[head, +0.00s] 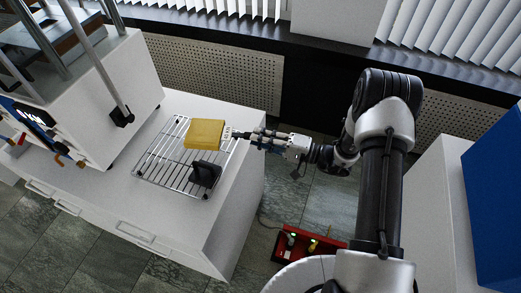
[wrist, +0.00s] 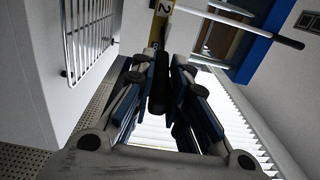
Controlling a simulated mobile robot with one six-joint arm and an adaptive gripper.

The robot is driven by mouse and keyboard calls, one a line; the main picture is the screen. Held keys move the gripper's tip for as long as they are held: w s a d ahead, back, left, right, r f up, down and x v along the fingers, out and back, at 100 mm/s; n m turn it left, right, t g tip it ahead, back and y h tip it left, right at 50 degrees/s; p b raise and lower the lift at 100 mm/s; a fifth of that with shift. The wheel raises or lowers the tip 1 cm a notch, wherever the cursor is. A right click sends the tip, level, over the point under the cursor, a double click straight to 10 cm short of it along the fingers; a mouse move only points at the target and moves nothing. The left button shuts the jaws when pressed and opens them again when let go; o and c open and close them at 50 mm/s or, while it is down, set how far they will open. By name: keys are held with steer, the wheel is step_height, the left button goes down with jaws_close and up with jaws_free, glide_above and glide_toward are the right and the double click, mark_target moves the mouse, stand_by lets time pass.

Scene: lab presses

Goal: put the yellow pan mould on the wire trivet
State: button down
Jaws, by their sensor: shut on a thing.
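The yellow pan mould (head: 205,133) hangs over the back right part of the wire trivet (head: 168,178) in the head view. My gripper (head: 243,135) reaches in from the right and is shut on the mould's near side, by a pale label. In the wrist view the mould (wrist: 158,28) shows edge-on with a "2" label, beyond my gripper (wrist: 162,72), with a dark piece between the fingers. The trivet (wrist: 84,40) lies to the left there, with a gap between it and the mould.
A black block-like object (head: 205,174) sits on the front right part of the trivet. The white cabinet top (head: 150,225) is bare in front. A white press (head: 95,95) stands at the left. A red toolbox (head: 290,247) is on the floor.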

step_height(320, 180, down, 5)
steer(key=shift+r+b, duration=0.15)
steer(key=shift+b, duration=0.45)
steer(key=shift+f+b, duration=0.45)
steer(key=shift+b, duration=0.1)
steer(key=shift+f, duration=0.2)
steer(key=c, duration=1.6)
jaws_free()
steer(key=shift+o, duration=0.2)
steer(key=shift+r, duration=0.1)
